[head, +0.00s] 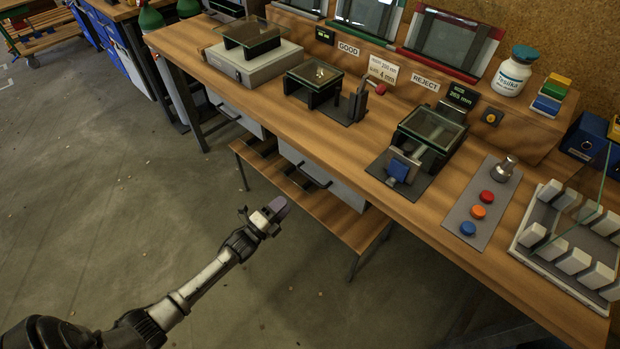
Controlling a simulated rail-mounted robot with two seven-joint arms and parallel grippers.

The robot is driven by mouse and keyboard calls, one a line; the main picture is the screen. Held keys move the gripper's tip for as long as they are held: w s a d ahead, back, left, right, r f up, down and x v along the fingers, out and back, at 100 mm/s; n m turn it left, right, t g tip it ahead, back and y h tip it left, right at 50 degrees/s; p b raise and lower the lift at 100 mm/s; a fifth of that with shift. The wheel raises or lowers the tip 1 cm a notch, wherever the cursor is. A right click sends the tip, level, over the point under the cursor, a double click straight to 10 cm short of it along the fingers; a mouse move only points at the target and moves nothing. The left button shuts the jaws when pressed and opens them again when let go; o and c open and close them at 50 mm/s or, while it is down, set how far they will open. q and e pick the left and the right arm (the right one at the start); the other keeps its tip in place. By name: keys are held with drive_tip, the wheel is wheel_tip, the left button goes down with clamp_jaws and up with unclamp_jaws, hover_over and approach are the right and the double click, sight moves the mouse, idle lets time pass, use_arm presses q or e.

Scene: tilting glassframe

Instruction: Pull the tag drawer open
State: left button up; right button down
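Two pale drawers are set under the front edge of the wooden bench. The left drawer (240,117) has a dark bar handle (228,113). The middle drawer (335,184) has a dark bar handle (314,176). No label shows which is the tag drawer, and both look closed. My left gripper (277,208) is in front of the bench, below and left of the middle drawer's handle and apart from it. A purple-grey part shows at its tip; whether its fingers are open or shut is unclear. My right gripper is out of view.
A lower wooden shelf (335,222) juts out under the drawers, close to my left gripper. The bench top (290,120) carries glass-topped fixtures, a button panel (483,203) and a rack of white blocks (525,250). The floor (120,200) at left is clear.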

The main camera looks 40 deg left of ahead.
sight(310, 177)
use_arm(q)
drive_tip(key=b+x, duration=0.3)
drive_tip(key=x, duration=1)
drive_tip(key=shift+f, duration=0.1)
clamp_jaws()
